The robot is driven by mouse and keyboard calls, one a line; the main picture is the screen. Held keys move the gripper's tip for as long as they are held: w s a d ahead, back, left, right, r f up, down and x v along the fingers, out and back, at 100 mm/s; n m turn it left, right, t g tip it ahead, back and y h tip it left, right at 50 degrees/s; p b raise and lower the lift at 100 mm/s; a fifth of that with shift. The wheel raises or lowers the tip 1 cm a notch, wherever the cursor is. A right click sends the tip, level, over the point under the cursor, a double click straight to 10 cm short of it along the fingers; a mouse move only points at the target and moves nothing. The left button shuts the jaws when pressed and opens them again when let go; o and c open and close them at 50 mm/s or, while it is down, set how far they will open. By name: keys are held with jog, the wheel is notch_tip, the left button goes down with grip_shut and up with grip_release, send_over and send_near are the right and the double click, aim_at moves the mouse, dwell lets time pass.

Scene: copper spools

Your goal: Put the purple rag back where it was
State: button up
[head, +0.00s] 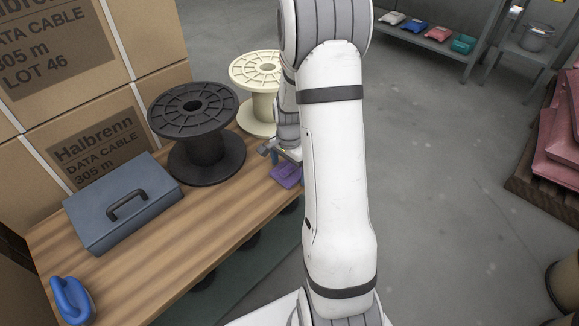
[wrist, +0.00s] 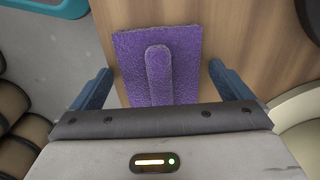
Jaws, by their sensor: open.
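The purple rag (head: 286,175) lies flat on the wooden table (head: 205,225), near its edge on the aisle side. In the wrist view the rag (wrist: 186,65) is a rough purple rectangle with a rounded raised ridge along its middle. My gripper (wrist: 160,72) is open, its two blue fingers on either side of the rag, apart from it and with nothing between them but the rag below. In the head view my gripper (head: 283,150) is small and partly hidden by my arm, just behind the rag. The near end of the rag is hidden by the gripper body.
A black spool (head: 195,125) and a cream spool (head: 256,85) stand left of and behind the rag. A blue-grey case (head: 122,203) and a blue object (head: 72,300) are farther left. A shelf (head: 425,42) holds several coloured folded items.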

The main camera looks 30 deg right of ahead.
aim_at(289, 166)
notch_tip(289, 166, up, 11)
jog(key=p, duration=0.3)
jog(key=s+a+r+n, duration=0.5)
jog(key=s+a+n, duration=0.1)
jog(key=s, duration=0.3)
jog(key=s+a+r+n+t, duration=0.1)
jog(key=s+a+r+n, duration=0.4)
jog(key=s+a+n, duration=0.2)
jog(key=s+n, duration=0.1)
jog(key=s, duration=0.1)
jog(key=shift+s+r+t, duration=0.3)
jog(key=shift+r, duration=0.1)
jog(key=shift+r, duration=0.1)
